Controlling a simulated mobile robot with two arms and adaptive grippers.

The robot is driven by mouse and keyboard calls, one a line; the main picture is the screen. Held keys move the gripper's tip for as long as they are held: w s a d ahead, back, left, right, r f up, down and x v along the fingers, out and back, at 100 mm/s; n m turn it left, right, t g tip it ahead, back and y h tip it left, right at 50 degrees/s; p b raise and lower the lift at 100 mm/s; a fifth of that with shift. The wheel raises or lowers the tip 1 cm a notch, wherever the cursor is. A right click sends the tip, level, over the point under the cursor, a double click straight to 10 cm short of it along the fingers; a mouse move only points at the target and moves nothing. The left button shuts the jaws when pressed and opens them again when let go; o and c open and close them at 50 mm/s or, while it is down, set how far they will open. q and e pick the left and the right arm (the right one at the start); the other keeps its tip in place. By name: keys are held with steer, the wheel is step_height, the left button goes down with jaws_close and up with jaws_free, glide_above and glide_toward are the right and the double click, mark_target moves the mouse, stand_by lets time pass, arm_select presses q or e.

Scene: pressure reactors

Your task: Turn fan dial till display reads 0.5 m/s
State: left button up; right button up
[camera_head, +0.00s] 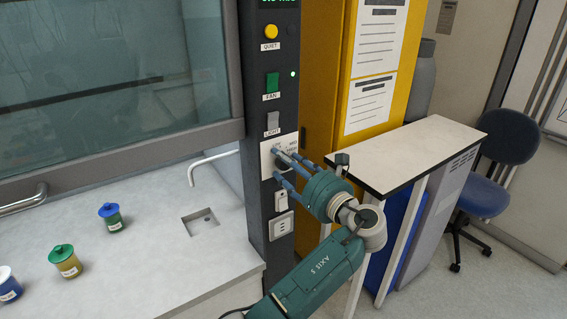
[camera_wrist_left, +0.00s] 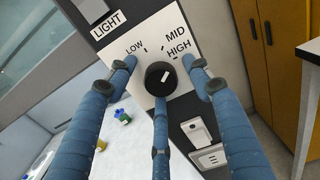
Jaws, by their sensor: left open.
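The fan dial (camera_wrist_left: 158,80) is a black round knob with a white mark, on a white plate labelled LOW, MID and HIGH. The mark points up and to the right, roughly towards HIGH. My left gripper (camera_head: 280,164) is at the dial plate (camera_head: 267,158) on the dark column. In the wrist view its blue fingers (camera_wrist_left: 160,84) are open around the dial, with gaps beside the knob; whether the lower finger touches it I cannot tell. The display (camera_head: 277,2) is cut off at the top edge, its green digits unreadable. My right gripper is not in view.
On the column, a yellow QUIET button (camera_head: 271,31), green FAN switch (camera_head: 272,83) and LIGHT switch (camera_head: 273,122) sit above the dial; sockets (camera_head: 281,225) sit below. A fume hood worktop (camera_head: 150,265) with small jars is left. A white-topped table (camera_head: 425,140) stands right.

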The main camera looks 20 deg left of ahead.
arm_select(q)
steer(key=shift+s+d+r, duration=0.1)
steer(key=shift+d, duration=0.1)
steer(key=shift+c, duration=0.5)
steer(key=c, duration=1)
steer(key=shift+a+r+n, duration=0.1)
steer(key=shift+r+n, duration=0.2)
steer(key=shift+n, duration=0.8)
steer(key=shift+c, duration=0.2)
steer(key=o, duration=1.1)
steer(key=shift+f, duration=0.1)
steer(key=shift+o, duration=0.2)
steer(key=shift+f, duration=0.2)
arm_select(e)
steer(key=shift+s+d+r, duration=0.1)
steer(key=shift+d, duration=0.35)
arm_select(q)
steer(key=shift+m, duration=0.3)
